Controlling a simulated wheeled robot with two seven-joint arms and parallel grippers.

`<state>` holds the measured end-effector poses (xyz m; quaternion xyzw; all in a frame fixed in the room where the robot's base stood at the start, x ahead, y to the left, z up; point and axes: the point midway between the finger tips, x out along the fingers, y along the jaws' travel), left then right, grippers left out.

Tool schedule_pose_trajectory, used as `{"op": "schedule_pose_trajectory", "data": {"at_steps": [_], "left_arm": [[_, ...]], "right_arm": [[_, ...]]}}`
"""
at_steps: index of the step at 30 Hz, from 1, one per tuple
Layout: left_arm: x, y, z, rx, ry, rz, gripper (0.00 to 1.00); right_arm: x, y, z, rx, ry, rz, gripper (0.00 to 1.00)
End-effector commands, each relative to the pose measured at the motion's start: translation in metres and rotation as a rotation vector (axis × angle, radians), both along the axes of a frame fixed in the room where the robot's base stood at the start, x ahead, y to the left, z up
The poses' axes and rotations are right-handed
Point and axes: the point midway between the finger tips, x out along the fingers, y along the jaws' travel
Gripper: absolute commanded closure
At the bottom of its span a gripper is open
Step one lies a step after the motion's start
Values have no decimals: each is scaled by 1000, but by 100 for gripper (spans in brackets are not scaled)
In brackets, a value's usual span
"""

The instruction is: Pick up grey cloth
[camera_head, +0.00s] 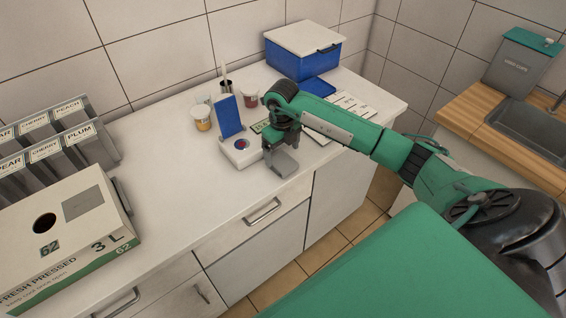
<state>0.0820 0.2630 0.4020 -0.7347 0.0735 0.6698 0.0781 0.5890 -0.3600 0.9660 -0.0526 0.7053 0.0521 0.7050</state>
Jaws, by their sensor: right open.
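A flat grey square (83,203) shows on top of the white carton (95,248) at the left; I cannot tell whether it is the grey cloth or part of the carton. No other thing that looks like a grey cloth shows. My right gripper (281,165) points down at the front edge of the white counter, far to the right of the carton. It is open, and I see nothing between its fingers. My arm hides part of the counter behind it. My left gripper is not in view.
Labelled grey containers (55,150) stand behind the carton. A blue stand (230,116), small jars (201,118) and a blue box with a white lid (303,55) stand near my right gripper. A sink (530,128) is at right. The counter's middle (165,195) is clear.

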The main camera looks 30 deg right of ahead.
Motion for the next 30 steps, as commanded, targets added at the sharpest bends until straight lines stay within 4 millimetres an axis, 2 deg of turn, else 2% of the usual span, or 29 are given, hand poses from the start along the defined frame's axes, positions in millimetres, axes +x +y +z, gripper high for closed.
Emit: {"op": "schedule_pose_trajectory", "data": {"at_steps": [5,12,21,28,30], "left_arm": [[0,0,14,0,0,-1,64],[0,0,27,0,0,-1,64],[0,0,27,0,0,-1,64],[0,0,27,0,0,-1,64],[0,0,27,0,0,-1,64]], "right_arm": [[0,-2,-14,1,4,-2,11],[1,-3,-47,2,1,-1,11],[2,-4,-53,0,-1,-1,11],[2,-4,-53,0,-1,-1,56],[2,-4,-53,0,-1,-1,58]]}}
